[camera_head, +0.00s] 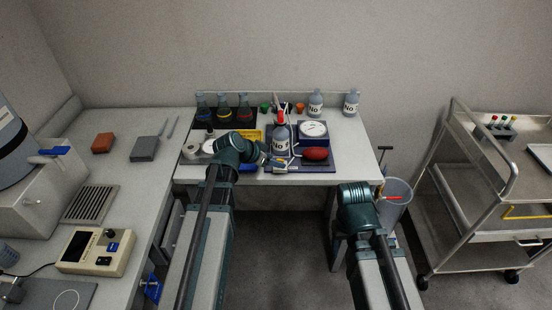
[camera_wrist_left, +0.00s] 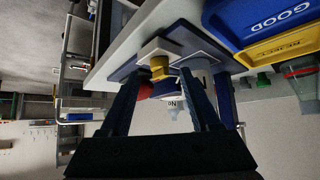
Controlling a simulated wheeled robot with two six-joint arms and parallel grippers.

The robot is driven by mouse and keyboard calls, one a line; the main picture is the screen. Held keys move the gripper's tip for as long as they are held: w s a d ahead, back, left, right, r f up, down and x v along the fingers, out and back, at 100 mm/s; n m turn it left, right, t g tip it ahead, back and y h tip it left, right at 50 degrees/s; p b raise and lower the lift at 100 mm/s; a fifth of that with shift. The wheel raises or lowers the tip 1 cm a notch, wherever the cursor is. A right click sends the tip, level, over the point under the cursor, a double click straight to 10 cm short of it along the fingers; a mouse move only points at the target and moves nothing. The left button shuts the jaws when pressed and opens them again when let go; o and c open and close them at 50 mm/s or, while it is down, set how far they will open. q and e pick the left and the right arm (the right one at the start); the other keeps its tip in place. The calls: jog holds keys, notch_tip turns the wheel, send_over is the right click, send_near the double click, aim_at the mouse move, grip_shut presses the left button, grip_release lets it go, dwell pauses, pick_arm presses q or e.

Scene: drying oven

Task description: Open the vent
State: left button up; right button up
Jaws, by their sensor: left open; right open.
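I cannot tell any vent for certain in either view. A grey slatted panel (camera_head: 90,204) lies on the left counter, and I cannot tell whether it is a vent. My left gripper (camera_head: 290,163) is over the front of the back bench, pointing right, far from that panel. In the left wrist view its two dark fingers (camera_wrist_left: 165,95) are spread apart. A white block with a yellow part (camera_wrist_left: 158,66) shows beyond and between them; contact is not clear.
Bottles, flasks, a dial scale (camera_head: 314,129) and a red oval item (camera_head: 316,154) crowd the back bench. A control box (camera_head: 95,250) and a large grey machine (camera_head: 30,195) stand on the left counter. A steel trolley (camera_head: 470,200) stands right. Floor between is clear.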

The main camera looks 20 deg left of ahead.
pick_arm(q)
jog(key=p+v, duration=0.7)
jog(key=v, duration=0.4)
jog(key=shift+s+r, duration=0.25)
jog(key=shift+a, duration=0.15)
jog(key=s+d+f+n+g+y, duration=0.1)
jog(key=s+d+f+g+y, duration=0.2)
jog(key=s+d, duration=0.4)
jog(key=s+d+f+n+g+y, duration=0.1)
jog(key=s+d+g, duration=0.4)
jog(key=d, duration=0.7)
notch_tip(320, 180, down, 2)
jog(key=s+y, duration=0.1)
jog(key=s, duration=0.1)
jog(key=shift+s+d+f+y, duration=0.2)
jog(key=shift+s+y, duration=0.1)
jog(key=shift+y, duration=0.1)
